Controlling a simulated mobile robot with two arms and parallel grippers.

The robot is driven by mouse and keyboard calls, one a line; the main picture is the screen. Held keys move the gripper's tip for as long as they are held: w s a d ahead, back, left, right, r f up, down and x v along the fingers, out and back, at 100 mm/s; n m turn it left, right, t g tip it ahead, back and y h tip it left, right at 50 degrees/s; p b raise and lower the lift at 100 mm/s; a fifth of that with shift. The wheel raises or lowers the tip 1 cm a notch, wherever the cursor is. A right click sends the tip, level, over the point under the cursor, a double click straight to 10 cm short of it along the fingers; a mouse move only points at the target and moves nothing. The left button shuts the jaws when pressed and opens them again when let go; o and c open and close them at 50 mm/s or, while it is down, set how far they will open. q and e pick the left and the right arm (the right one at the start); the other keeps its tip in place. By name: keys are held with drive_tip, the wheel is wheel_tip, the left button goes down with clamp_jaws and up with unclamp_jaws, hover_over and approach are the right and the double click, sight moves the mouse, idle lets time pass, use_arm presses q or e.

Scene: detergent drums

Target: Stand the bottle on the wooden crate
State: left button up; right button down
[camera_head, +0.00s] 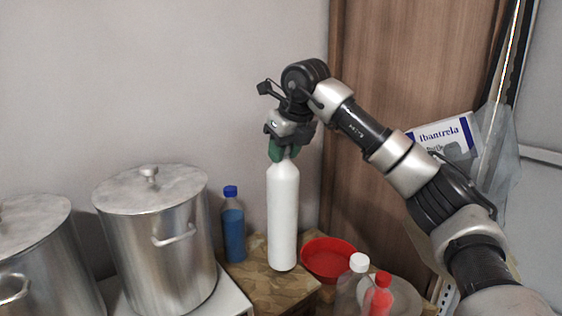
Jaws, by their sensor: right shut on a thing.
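A tall white bottle (283,215) with a green top (281,150) is upright in the middle of the view. My right gripper (285,140) is shut on it at the neck, from above. The bottle's base is over the top of the wooden crate (262,286), away from its edges in the picture. I cannot tell whether the base touches the crate or is just above it. The gripper's fingertips partly hide the green top. My left gripper is not in view.
A blue bottle with a blue cap (233,228) stands just left of the white one. A red bowl (328,260) is to the right, with a white-capped bottle (357,265) and a red-capped one (380,298) in front. Steel pots (160,245) fill the left.

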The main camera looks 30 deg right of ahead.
sight(283, 161)
drive_tip(key=shift+w+a+f, duration=0.2)
drive_tip(key=shift+w+a, duration=0.05)
drive_tip(key=shift+w, duration=0.05)
wheel_tip(283, 161, down, 3)
drive_tip(key=shift+r+p, duration=0.1)
drive_tip(key=shift+p, duration=0.8)
drive_tip(key=shift+d+f, duration=0.15)
drive_tip(key=shift+f, duration=0.35)
drive_tip(key=c, duration=1.2)
unclamp_jaws()
drive_tip(key=shift+f, duration=0.25)
drive_tip(key=o, duration=0.4)
drive_tip(key=shift+s, duration=0.15)
drive_tip(key=shift+o, duration=0.2)
drive_tip(key=shift+r, duration=0.1)
